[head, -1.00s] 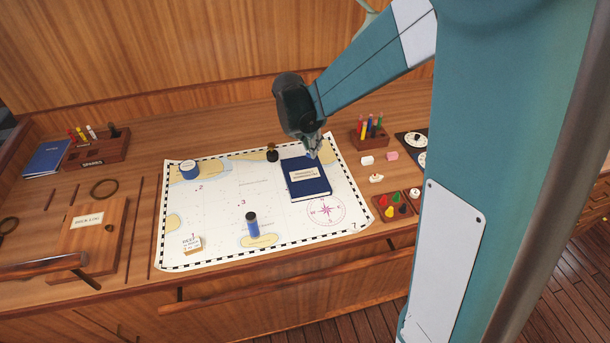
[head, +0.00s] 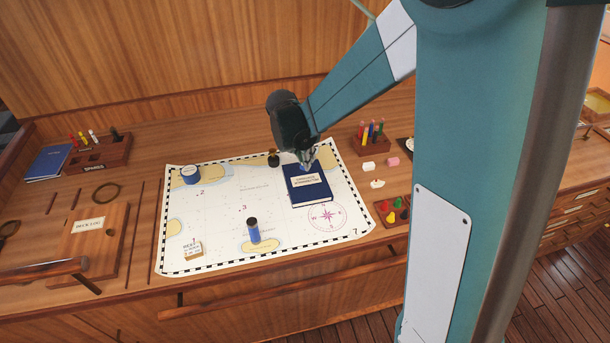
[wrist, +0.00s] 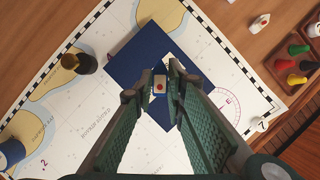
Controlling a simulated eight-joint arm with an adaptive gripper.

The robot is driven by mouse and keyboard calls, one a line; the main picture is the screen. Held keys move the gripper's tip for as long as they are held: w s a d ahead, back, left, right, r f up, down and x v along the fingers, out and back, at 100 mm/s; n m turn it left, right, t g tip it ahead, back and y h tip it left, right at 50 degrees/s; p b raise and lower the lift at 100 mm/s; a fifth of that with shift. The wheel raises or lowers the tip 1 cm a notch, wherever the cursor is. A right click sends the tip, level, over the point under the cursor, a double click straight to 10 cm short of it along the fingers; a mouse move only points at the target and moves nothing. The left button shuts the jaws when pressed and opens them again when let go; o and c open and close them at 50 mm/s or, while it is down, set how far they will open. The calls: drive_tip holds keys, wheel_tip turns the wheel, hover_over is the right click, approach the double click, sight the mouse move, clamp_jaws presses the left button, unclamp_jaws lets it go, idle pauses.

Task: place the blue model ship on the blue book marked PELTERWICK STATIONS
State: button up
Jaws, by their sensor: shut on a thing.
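The blue book (head: 318,197) marked with a pale label lies flat on the chart, right of its middle; it also shows in the wrist view (wrist: 135,55). My gripper (head: 308,167) is over the book's far part in the head view. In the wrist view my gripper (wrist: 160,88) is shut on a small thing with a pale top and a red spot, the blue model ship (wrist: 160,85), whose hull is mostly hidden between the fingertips. The book lies beneath it. Whether the ship touches the cover I cannot tell.
A blue cylinder (head: 253,231) stands nearer the front. The chart's middle is clear.

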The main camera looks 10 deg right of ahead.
drive_tip(key=shift+f, duration=1.6)
drive_tip(key=shift+f, duration=0.1)
drive_tip(key=shift+f, duration=2)
drive_tip(key=shift+f, duration=0.2)
drive_tip(key=o, duration=0.8)
drive_tip(key=shift+c, duration=0.2)
drive_tip(key=shift+r, duration=0.25)
drive_tip(key=v, duration=1.2)
